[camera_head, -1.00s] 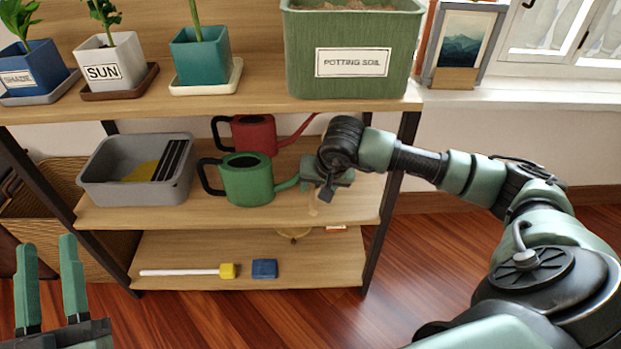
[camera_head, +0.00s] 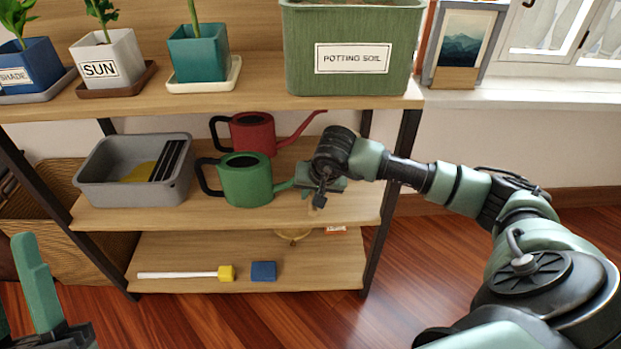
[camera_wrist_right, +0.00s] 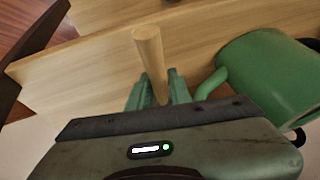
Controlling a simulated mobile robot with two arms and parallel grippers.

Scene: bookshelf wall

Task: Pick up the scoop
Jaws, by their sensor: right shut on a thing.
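My right gripper (camera_head: 322,190) is at the right end of the middle shelf, beside the green watering can's spout. In the right wrist view my right gripper (camera_wrist_right: 155,92) is shut on a round, light wooden handle (camera_wrist_right: 149,52) that sticks out past the fingers. I take it to be the scoop's handle; the scoop's head is not visible, and the handle is hard to make out in the head view. My left gripper (camera_head: 18,275) is at the lower left edge, partly cut off, with its fingers apart and nothing between them.
The green watering can (camera_head: 247,182) stands close left of my right gripper, with a red can (camera_head: 252,134) behind and a grey tub (camera_head: 130,190) further left. The upper shelf holds plants and the potting soil bin (camera_head: 355,30). A yellow-headed tool (camera_head: 226,273) and blue block (camera_head: 263,271) lie below.

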